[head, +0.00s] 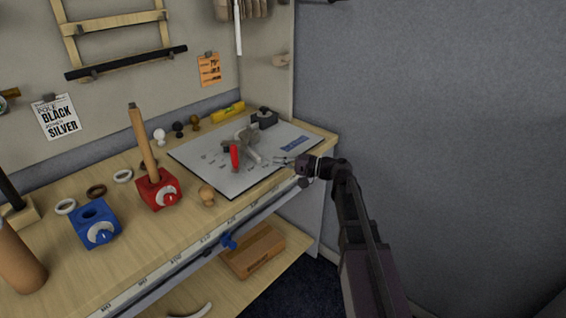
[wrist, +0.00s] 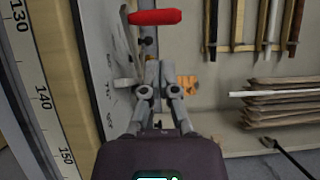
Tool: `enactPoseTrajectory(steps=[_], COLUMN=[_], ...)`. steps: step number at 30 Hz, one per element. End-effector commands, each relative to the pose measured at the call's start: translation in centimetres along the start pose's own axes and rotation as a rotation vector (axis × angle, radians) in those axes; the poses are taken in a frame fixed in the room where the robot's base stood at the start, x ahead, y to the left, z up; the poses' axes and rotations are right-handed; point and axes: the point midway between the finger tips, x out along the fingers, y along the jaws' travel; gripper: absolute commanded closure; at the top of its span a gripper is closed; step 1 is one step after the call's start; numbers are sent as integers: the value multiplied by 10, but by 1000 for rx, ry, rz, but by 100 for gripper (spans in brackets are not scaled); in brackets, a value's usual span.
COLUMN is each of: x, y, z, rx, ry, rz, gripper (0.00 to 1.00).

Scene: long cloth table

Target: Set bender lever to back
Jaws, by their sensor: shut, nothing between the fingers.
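The bender is a grey metal device (head: 248,144) on a pale board on the bench. Its lever has a red grip (head: 235,157), which stands at the device's left-front side in the head view. The red grip also shows at the top middle of the wrist view (wrist: 155,17), beyond my fingers. My gripper (head: 281,161) is to the right of the bender, over the right part of the board, and apart from the red grip. In the wrist view my gripper (wrist: 158,68) is shut and empty; its fingers hide part of the bender behind them.
A grey wall (head: 440,90) is at the right.

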Motion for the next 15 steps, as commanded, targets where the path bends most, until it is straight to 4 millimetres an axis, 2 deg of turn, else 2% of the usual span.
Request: enactPoseTrajectory(steps=[15], x=[73], y=[0], z=[0], rx=[0], ry=[-2], rz=[0], gripper=[100])
